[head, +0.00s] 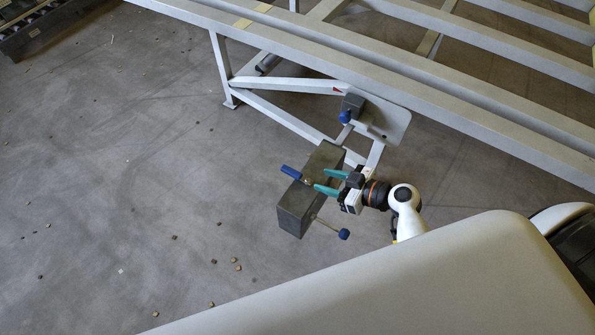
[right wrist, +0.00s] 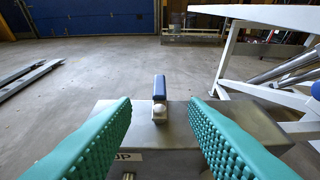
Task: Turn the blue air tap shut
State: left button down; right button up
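The blue air tap (head: 291,172) has a short blue handle on a metal pivot, on top of a grey box (head: 296,208). In the right wrist view the blue handle (right wrist: 159,88) lies straight ahead, pointing away from me, with the box top (right wrist: 185,118) under it. My right gripper (head: 322,182) is open, its two teal fingers reaching over the box towards the tap. The tap sits between the finger lines in the wrist view, beyond the tips, and nothing is held. My left gripper is not in view.
A rod with a blue knob (head: 343,233) sticks out of the box near my right wrist. Another blue knob (head: 345,117) sits below the large grey frame (head: 400,75), close behind the box. Small bits lie on the open floor (head: 130,190) at left.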

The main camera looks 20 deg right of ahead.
aim_at(294, 172)
jog(key=x, duration=1)
jog(key=shift+s, duration=0.1)
grip_shut()
